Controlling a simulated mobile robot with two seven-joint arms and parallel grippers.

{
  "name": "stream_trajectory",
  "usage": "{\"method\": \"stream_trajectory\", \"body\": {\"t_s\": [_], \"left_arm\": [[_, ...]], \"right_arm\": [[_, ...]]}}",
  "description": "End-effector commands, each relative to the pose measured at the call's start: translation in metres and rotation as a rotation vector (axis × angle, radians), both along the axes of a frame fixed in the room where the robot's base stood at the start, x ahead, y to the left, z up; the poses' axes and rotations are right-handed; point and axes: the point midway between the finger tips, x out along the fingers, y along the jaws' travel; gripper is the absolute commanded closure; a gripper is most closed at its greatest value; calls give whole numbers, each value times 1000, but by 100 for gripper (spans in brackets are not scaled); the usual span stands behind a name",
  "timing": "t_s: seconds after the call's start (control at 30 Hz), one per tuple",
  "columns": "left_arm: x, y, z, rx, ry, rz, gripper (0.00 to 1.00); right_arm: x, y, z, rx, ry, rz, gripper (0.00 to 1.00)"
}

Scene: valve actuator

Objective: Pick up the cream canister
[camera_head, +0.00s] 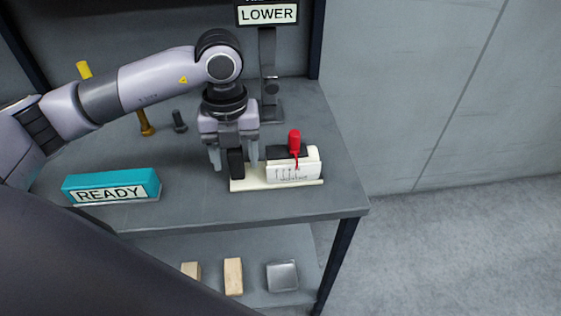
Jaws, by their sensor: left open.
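A cream, rounded canister-like body (312,164) lies on a flat cream base plate (250,185) near the front right of the tabletop. A red handle (294,142) stands up from a dark block on it, and its front has a small printed scale. My left gripper (234,163) points down over the left end of the base plate, left of the cream body. Its fingers are open, and a dark upright piece (236,163) shows between them. I cannot tell whether the fingers touch it. My right gripper is out of view.
A teal READY block (112,186) sits at the front left of the grey table (190,210). A yellow-topped part and a dark bolt (179,121) stand behind. A post with a LOWER sign (267,14) rises at the back. A lower shelf holds wooden blocks (233,277) and a metal tray (282,277).

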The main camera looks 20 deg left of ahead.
Motion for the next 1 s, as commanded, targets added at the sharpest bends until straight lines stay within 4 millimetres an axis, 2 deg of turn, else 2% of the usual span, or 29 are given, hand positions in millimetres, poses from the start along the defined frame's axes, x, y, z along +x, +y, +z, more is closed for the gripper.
{"method": "stream_trajectory", "body": {"t_s": [0.27, 0.3, 0.37, 0.4, 0.47, 0.8, 1.0], "left_arm": [[0, 0, -5, -1, -2, 0, 40], [0, 0, -5, -2, -1, 0, 47], [0, 0, -5, -2, -1, 0, 66], [0, 0, -5, -2, -1, 0, 80], [0, 0, -5, -2, -1, 0, 99], [1, -1, -2, -3, -4, 0, 100], [1, -1, 11, -3, -7, 0, 100]], "right_arm": [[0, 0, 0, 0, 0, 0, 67], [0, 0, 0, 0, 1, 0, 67], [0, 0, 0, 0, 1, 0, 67], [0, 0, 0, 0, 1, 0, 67], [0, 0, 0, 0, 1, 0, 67], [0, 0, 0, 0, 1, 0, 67], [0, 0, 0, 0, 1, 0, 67]]}}
